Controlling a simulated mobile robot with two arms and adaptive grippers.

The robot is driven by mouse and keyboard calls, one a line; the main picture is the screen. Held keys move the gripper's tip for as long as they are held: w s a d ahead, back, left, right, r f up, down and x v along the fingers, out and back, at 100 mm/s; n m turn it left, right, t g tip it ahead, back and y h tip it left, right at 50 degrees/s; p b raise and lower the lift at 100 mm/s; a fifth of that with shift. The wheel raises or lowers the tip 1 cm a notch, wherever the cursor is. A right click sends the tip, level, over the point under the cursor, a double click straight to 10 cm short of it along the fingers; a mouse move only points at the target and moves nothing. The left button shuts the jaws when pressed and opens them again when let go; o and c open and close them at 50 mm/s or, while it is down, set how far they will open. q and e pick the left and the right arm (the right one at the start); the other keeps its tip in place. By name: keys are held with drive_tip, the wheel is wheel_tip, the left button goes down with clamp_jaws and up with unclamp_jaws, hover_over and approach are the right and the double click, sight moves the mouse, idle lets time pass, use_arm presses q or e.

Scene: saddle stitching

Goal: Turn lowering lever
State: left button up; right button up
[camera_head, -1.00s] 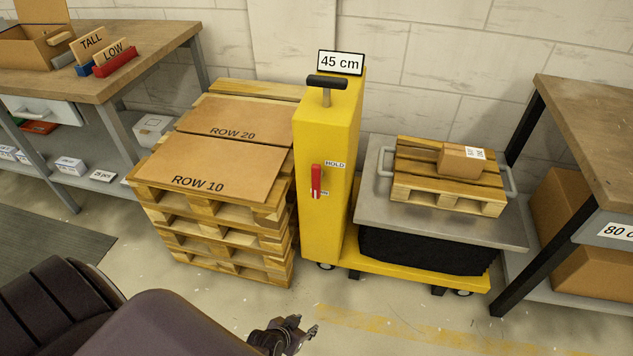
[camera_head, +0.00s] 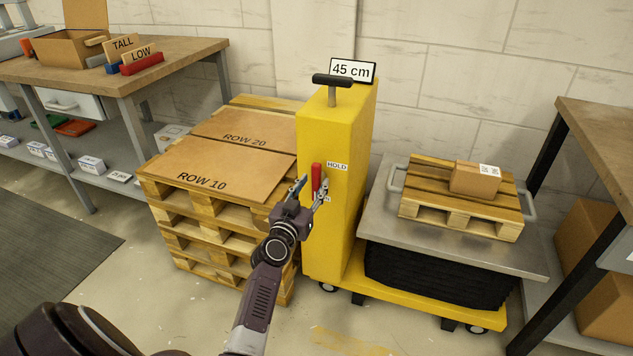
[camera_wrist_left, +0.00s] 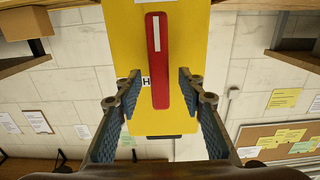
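The red lowering lever (camera_head: 316,178) stands upright on the front face of the yellow lift column (camera_head: 335,220), beside the HOLD label (camera_head: 337,167). My left gripper (camera_head: 311,192) is open at the lever, one finger to each side of it. In the left wrist view the red lever (camera_wrist_left: 157,60) lies between the spread fingers of the gripper (camera_wrist_left: 158,95), with gaps on both sides; I see no contact. The lever's lower part is partly hidden by the gripper in the head view. My right gripper is not in view.
The column carries a black push handle (camera_head: 333,80) and a 45 cm sign (camera_head: 352,70). The lift's grey platform (camera_head: 380,215) holds a small pallet (camera_head: 430,215) with a carton (camera_head: 475,179). A pallet stack (camera_head: 215,215) stands close left; a workbench (camera_head: 610,125) is right.

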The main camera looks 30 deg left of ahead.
sight(315, 181)
use_arm(q)
drive_tip(key=shift+x, duration=1.55)
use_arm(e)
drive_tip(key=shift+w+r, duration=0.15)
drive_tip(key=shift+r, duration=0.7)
use_arm(q)
drive_tip(key=shift+d, duration=0.1)
clamp_jaws()
